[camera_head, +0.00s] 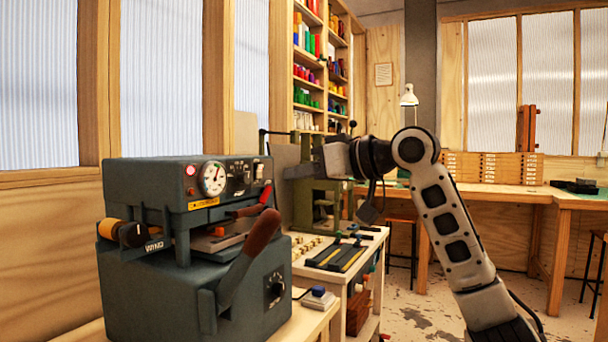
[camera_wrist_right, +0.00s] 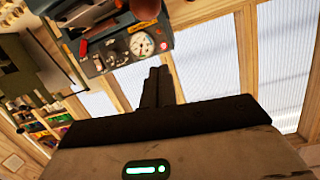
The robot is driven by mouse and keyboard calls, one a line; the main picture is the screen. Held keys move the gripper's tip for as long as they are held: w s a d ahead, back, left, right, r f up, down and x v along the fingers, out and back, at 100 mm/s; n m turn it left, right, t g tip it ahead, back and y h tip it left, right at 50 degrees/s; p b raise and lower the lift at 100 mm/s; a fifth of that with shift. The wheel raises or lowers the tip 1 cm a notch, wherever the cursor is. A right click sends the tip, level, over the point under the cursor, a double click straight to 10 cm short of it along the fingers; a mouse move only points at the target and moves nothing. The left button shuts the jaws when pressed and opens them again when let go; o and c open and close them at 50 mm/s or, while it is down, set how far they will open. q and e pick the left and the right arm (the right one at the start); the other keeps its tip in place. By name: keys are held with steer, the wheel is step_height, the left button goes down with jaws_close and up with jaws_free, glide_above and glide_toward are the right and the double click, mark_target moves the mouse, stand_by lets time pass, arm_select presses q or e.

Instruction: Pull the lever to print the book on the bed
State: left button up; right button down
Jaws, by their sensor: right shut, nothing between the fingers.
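The grey-green press (camera_head: 190,285) stands at the left, with a round gauge on its upper block. It also shows upside down at the top of the wrist view (camera_wrist_right: 120,55). Its long lever (camera_head: 248,258) has a brown-red handle and slants up to the right on the near side. A flat brown-red piece, perhaps the book (camera_head: 218,240), lies on the bed under the upper block, mostly hidden. My right gripper (camera_head: 291,172) is shut and empty, behind and right of the gauge, above and apart from the lever. It also shows in the wrist view (camera_wrist_right: 157,76). My left gripper is out of view.
A side table (camera_head: 375,240) right of the press holds dark bars and small pieces. A green hand press (camera_head: 318,205) stands behind my right gripper. Floor is open at the right.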

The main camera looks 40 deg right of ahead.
mark_target(277, 212)
steer(key=p+x, duration=0.1)
steer(key=x, duration=0.6)
steer(key=shift+w+f, duration=0.1)
steer(key=shift+f, duration=0.05)
steer(key=shift+s+d+f+b, duration=0.1)
steer(key=shift+s+f+b, duration=0.15)
steer(key=shift+s+f, duration=0.3)
steer(key=shift+s+d+f+b, duration=0.1)
steer(key=shift+s+f+b, duration=0.15)
steer(key=shift+f, duration=0.4)
steer(key=shift+s+f, duration=0.35)
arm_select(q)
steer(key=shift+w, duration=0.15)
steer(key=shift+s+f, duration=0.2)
